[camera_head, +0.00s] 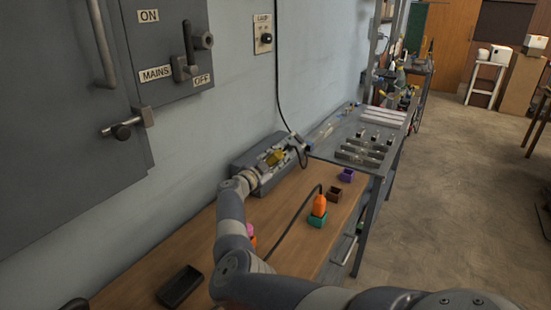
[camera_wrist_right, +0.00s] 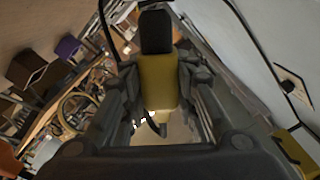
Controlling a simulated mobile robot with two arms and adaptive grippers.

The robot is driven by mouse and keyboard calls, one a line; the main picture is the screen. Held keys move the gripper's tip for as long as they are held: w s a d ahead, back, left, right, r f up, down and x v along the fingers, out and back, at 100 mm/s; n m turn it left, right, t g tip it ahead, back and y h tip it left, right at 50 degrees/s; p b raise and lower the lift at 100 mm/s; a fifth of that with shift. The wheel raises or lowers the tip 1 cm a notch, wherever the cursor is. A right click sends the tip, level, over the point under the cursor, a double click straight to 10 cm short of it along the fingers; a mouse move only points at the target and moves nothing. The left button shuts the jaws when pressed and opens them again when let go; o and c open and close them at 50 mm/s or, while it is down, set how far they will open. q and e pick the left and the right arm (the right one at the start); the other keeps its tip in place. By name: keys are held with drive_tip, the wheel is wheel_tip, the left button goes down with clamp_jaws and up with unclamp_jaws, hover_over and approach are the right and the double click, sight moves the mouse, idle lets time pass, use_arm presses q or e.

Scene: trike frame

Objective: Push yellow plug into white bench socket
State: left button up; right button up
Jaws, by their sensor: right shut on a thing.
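The yellow plug (camera_wrist_right: 157,82) has a black end and sits between the fingers of my right gripper (camera_wrist_right: 160,100), which is shut on it. In the head view the yellow plug (camera_head: 275,157) shows small at the grey box against the wall, with my right gripper (camera_head: 272,160) around it. I cannot make out the white bench socket clearly, nor whether the plug touches it. My left gripper does not show clearly in either view.
A long grey box (camera_head: 248,160) stands against the wall on the wooden bench (camera_head: 290,215). An orange plug (camera_head: 319,205) with a black cable stands in a teal holder (camera_head: 317,220). A purple holder (camera_head: 347,175), brown holder (camera_head: 333,195) and black tray (camera_head: 180,287) are nearby.

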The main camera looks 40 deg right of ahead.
sight(269, 164)
idle(0.5)
drive_tip(key=shift+w+a+f+b, duration=0.2)
drive_tip(key=shift+w+f+b, duration=0.6)
drive_tip(key=shift+b, duration=0.9)
drive_tip(key=shift+s+f, duration=0.1)
drive_tip(key=shift+f, duration=0.05)
drive_tip(key=shift+f+b, duration=0.2)
drive_tip(key=shift+b, duration=0.25)
drive_tip(key=shift+w+f+b, duration=0.25)
drive_tip(key=shift+w+b, duration=0.05)
drive_tip(key=shift+b, duration=0.25)
drive_tip(key=shift+w+a+f+b, duration=0.1)
drive_tip(key=shift+w+f+b, duration=0.1)
drive_tip(key=shift+b, duration=0.3)
drive_tip(key=o, duration=1.1)
drive_tip(key=shift+o, duration=0.2)
